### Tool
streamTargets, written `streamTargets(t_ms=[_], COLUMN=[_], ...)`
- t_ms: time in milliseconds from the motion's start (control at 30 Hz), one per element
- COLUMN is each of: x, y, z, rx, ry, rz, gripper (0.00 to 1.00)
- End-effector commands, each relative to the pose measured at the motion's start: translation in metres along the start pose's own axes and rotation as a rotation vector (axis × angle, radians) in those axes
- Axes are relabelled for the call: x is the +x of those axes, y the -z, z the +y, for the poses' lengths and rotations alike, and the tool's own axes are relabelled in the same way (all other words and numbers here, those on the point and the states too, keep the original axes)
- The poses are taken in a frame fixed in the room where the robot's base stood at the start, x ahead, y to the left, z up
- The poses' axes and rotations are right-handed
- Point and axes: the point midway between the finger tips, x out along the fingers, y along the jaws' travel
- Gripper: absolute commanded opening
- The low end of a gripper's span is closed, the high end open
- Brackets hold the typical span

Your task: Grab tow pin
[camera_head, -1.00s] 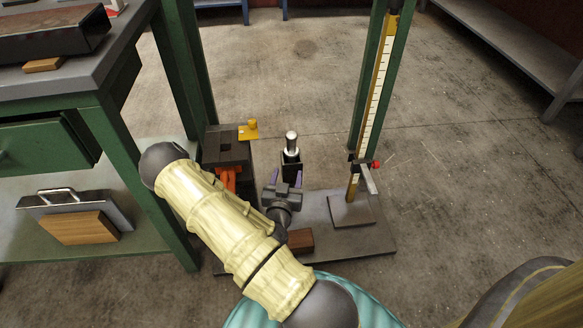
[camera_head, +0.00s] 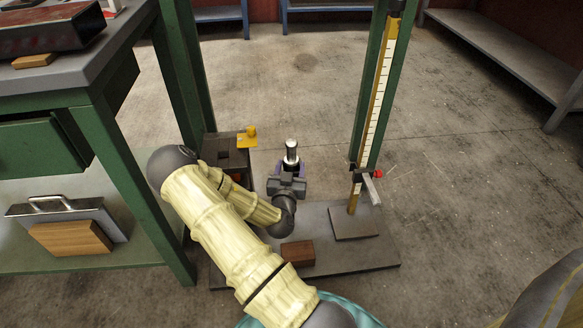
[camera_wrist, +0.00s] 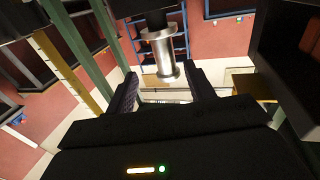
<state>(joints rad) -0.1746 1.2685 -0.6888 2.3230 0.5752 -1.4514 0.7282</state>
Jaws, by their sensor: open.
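The tow pin appears to be the upright pin (camera_head: 291,147) with a shiny silver top and a dark lower part, beyond the grey base plate's near part in the head view. My gripper (camera_head: 290,168) is just on the near side of it, its purple fingers to either side and partly covering its lower part. In the wrist view the silver end of the pin (camera_wrist: 162,62) shows ahead of and between the spread fingertips of my gripper (camera_wrist: 162,84). The gripper is open and holds nothing. I cannot tell whether a finger touches the pin.
A dark block with a yellow tab (camera_head: 247,138) stands left of the pin. A tall post with a measuring scale (camera_head: 376,100) rises at the right from the grey base plate (camera_head: 385,250). A brown block (camera_head: 298,252) lies nearer. A green workbench (camera_head: 130,170) stands at the left.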

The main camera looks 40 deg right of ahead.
Motion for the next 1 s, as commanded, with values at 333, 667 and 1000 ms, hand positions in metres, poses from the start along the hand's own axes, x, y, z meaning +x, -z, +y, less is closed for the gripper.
streamTargets(t_ms=[333,667,1000], x=[0.043,0.044,0.077], y=[-0.001,-0.002,-0.011], z=[0.0,-0.001,-0.008], rx=[-0.001,-0.001,0.001], ry=[0.0,0.0,0.002], rz=[-0.001,0.0,0.003], gripper=[0.54,0.54,0.54])
